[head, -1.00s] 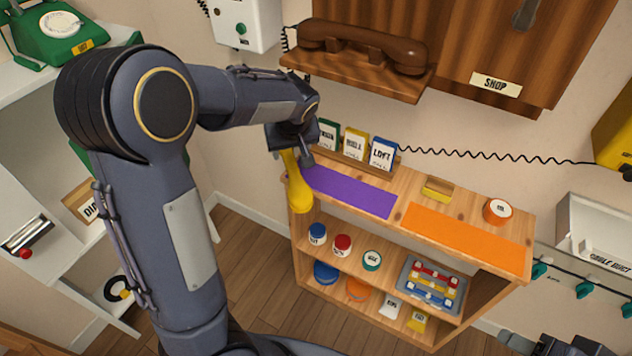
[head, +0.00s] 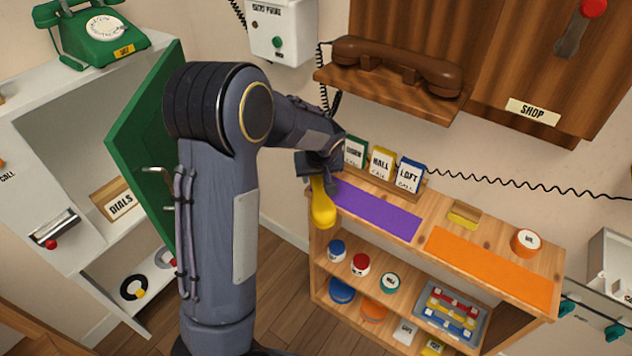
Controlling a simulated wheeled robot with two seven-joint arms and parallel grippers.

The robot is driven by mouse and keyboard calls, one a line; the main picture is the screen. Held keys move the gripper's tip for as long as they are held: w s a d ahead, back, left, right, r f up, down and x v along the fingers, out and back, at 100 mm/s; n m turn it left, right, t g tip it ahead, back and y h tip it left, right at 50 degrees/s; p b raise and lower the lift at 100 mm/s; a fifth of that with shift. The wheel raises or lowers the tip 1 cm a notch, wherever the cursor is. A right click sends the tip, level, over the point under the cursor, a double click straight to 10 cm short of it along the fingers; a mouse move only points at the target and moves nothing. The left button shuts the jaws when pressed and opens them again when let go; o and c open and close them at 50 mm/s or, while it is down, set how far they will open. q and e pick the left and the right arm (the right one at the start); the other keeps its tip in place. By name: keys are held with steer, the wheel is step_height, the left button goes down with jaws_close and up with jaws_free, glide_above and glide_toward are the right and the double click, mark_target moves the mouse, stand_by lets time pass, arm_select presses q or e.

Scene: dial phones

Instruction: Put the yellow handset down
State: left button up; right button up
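The yellow handset (head: 322,207) hangs down from my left gripper (head: 318,178), at the left end of the wooden shelf unit. The gripper looks shut on its upper end, though the arm and wrist hide part of the grip. The handset's lower end hangs beside the purple mat (head: 375,210) on the shelf top, just past its left end. I cannot tell whether it touches the shelf edge. My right gripper is not in view.
An orange mat (head: 490,268) and a round tin (head: 526,243) share the shelf top. Upright cards (head: 381,164) stand behind the purple mat. A brown handset (head: 396,64) rests on a wall ledge above. A black coiled cord (head: 520,185) crosses the wall. A green door (head: 140,140) stands open at left.

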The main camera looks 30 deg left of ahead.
arm_select(q)
steer(key=c, duration=0.7)
jaws_close()
steer(key=shift+r, duration=0.15)
